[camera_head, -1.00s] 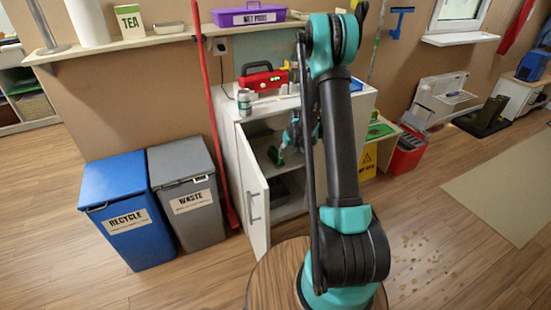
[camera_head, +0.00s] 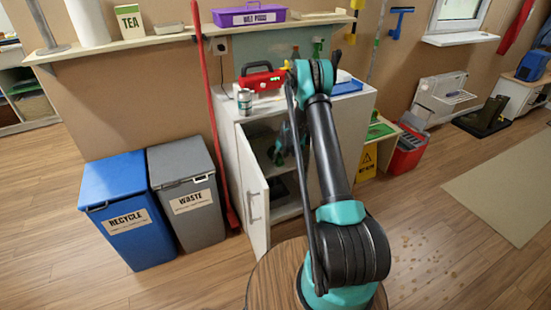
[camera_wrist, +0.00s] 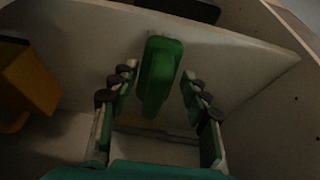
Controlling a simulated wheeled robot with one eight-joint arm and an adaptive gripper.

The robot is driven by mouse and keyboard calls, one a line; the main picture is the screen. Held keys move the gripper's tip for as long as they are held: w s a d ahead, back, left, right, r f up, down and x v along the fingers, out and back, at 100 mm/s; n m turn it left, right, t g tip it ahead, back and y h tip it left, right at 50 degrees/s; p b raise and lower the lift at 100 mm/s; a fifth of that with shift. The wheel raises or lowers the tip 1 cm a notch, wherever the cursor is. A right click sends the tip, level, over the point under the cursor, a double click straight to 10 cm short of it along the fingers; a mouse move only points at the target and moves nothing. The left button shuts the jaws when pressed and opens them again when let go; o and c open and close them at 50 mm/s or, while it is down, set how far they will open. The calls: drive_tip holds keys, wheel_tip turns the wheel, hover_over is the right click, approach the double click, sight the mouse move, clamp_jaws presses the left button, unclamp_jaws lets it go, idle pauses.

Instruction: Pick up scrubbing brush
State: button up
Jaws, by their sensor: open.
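A green scrubbing brush (camera_wrist: 160,72) lies on the pale shelf board (camera_wrist: 225,60) inside the white cabinet in the wrist view. Its long handle points toward my palm. My gripper (camera_wrist: 158,80) is open, with one finger on each side of the brush and a gap visible on both sides. In the head view my gripper (camera_head: 280,150) reaches into the open cabinet (camera_head: 228,150) and is dark and small there. The brush is hard to make out in the head view.
A yellow object (camera_wrist: 28,82) stands to the left in the wrist view. The cabinet's open door (camera_head: 255,205) is at its front left. A red toolbox (camera_head: 262,80) and a can (camera_head: 244,101) stand on the cabinet top. Blue (camera_head: 127,208) and grey (camera_head: 187,195) bins stand left.

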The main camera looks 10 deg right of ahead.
drive_tip(key=w, duration=0.1)
drive_tip(key=w+a, duration=0.1)
drive_tip(key=w, duration=0.3)
drive_tip(key=shift+w+a+f, duration=0.15)
drive_tip(key=shift+a+f, duration=0.05)
drive_tip(key=shift+a, duration=0.15)
drive_tip(key=shift+w+f, duration=0.1)
drive_tip(key=shift+f, duration=0.2)
clamp_jaws()
